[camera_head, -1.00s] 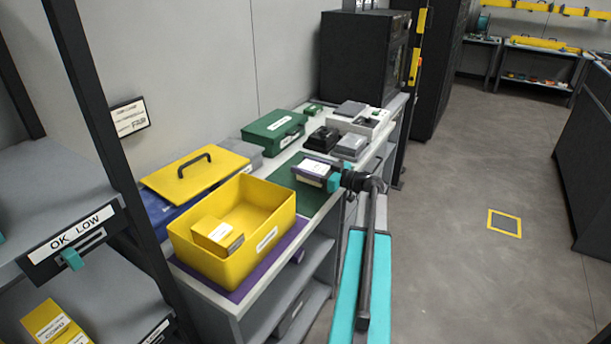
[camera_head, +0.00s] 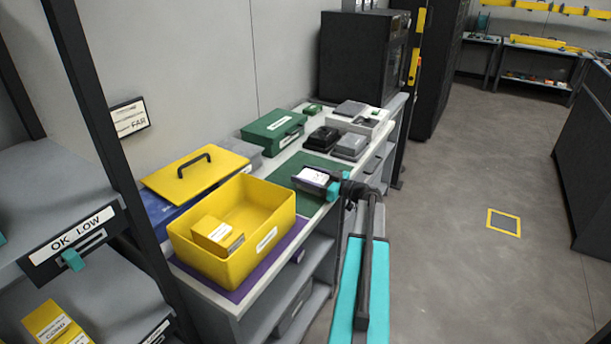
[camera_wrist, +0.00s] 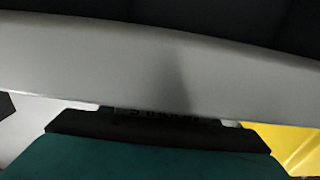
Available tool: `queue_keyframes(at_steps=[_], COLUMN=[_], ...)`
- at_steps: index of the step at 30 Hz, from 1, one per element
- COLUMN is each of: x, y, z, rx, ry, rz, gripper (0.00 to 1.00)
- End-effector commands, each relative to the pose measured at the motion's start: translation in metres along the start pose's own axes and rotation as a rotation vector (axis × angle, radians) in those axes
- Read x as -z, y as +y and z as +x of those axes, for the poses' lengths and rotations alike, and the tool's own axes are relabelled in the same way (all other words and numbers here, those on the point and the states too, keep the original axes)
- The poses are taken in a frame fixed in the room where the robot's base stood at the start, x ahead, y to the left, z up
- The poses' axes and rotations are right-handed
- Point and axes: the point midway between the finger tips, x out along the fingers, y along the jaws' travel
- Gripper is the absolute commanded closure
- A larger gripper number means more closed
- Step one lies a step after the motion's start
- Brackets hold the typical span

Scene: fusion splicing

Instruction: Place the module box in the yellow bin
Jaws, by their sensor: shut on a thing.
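The module box (camera_head: 309,177), a small box with a white label on top, is held by my gripper (camera_head: 330,186) above the green mat (camera_head: 322,166). My teal fingers are shut on its right end. The yellow bin (camera_head: 268,243) is open-topped and stands to the left, nearer the camera, on a purple mat (camera_head: 300,240). A smaller yellow box (camera_head: 213,230) with a white label sits inside the bin. In the wrist view a grey surface (camera_wrist: 150,65) fills the middle, a teal finger (camera_wrist: 140,160) is below it, and a yellow patch shows at lower right.
A green case (camera_head: 272,132) and black and grey devices (camera_head: 350,145) stand farther along the bench. A shelf rack (camera_head: 75,235) is at left.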

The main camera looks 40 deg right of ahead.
Motion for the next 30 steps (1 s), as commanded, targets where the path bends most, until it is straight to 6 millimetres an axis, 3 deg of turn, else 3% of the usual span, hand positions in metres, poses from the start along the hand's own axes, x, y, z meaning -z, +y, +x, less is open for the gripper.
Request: queue_keyframes(at_steps=[1,2,5,19,30], x=[-0.001,-0.001,-0.001,0.002,0.001], y=[0.000,0.000,0.000,0.000,-0.001], z=[0.000,0.000,0.000,-0.001,-0.046], rx=[0.000,0.000,0.000,-0.001,-0.001], ry=[0.000,0.000,0.000,0.000,0.000], rz=[0.001,0.001,0.000,0.000,0.001], gripper=[0.69,0.44,0.27,0.27,0.27])
